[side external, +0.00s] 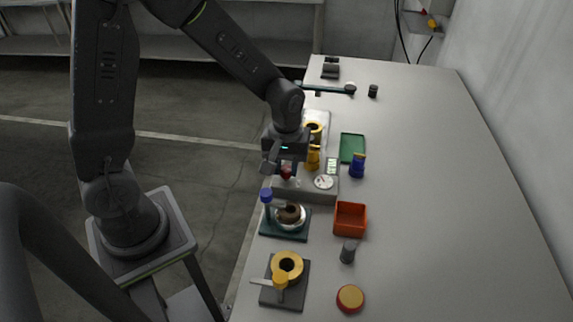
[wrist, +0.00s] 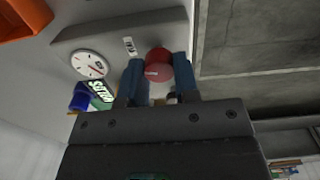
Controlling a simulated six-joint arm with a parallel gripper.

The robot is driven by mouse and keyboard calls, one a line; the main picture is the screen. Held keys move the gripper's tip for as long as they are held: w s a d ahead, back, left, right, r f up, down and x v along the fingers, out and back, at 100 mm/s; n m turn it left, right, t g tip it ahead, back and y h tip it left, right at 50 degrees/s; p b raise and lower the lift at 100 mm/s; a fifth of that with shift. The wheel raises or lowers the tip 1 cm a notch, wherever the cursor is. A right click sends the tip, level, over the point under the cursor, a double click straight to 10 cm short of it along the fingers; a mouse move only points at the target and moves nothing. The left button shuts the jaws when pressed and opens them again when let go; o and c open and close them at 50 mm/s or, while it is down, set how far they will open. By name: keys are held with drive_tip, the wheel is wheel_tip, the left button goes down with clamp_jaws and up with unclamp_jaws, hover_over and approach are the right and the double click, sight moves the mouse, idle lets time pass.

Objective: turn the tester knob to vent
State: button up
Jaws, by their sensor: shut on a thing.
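My gripper (side external: 285,168) points down over the tester. In the wrist view its two fingers (wrist: 159,78) are shut on the red knob, one on each side. A small label (wrist: 129,45) sits beside the knob. The dial (wrist: 89,64) has a red needle. The knob's setting cannot be read.
An orange bin (side external: 350,219) stands right in front of the tester. A blue-topped stand (side external: 266,196) with a round part is close at its front left. The bench's right side is clear.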

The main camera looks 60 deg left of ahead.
sight(286, 168)
drive_tip(key=shift+n, duration=1.2)
drive_tip(key=o, duration=0.9)
wheel_tip(286, 168, up, 14)
drive_tip(key=shift+f, duration=0.1)
drive_tip(key=s+r+m+t, duration=0.1)
drive_tip(key=s+m+t, duration=0.1)
drive_tip(key=s+m, duration=0.2)
drive_tip(key=s+r+m+t, duration=0.1)
drive_tip(key=s+m, duration=0.3)
drive_tip(key=s+d+r+m+t, duration=0.1)
drive_tip(key=s+r+m+t, duration=0.1)
drive_tip(key=s, duration=0.3)
drive_tip(key=shift+m+t, duration=0.3)
drive_tip(key=shift+m, duration=0.6)
